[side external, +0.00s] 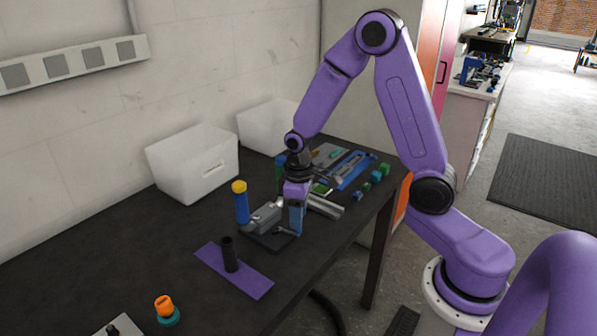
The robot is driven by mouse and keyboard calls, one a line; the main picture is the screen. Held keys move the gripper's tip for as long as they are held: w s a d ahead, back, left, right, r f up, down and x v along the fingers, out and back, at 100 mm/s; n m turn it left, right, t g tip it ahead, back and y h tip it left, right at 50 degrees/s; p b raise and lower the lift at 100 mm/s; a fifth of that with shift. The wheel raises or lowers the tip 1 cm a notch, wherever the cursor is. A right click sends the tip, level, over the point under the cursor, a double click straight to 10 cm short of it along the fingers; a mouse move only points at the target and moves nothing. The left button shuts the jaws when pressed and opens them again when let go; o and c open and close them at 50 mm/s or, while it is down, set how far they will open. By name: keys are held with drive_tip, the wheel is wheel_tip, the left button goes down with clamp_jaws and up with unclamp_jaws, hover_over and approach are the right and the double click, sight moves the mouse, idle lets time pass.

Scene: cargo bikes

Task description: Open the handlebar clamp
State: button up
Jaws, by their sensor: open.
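A grey metal fixture (263,217), which looks like the handlebar clamp, stands on a dark base plate (263,242) on the bench. A small light lever-like part (284,231) shows at its right side. My gripper (296,228) points down just right of the fixture, low over the plate's right edge. It is open. Its fingers are small and partly merge with the fixture, so I cannot tell whether they touch it. Whether the clamp is open or closed is too small to tell.
A blue cylinder with a yellow top (241,203) stands left of the fixture. A purple mat (250,282) with a black cylinder (229,255) lies in front. White bins (192,170) stand behind. Tools and small blocks (376,177) lie to the right.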

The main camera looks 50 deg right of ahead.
wheel_tip(320, 180, up, 14)
idle(0.5)
drive_tip(key=shift+r, duration=0.1)
drive_tip(key=s+a+f+n, duration=0.1)
drive_tip(key=s+a+n, duration=0.2)
drive_tip(key=s, duration=0.8)
drive_tip(key=s+a+f+n, duration=0.1)
drive_tip(key=s+a+n, duration=0.2)
drive_tip(key=s, duration=0.9)
drive_tip(key=shift+s+a+f+n, duration=0.2)
drive_tip(key=shift+s+a+n, duration=0.1)
drive_tip(key=shift+n, duration=0.5)
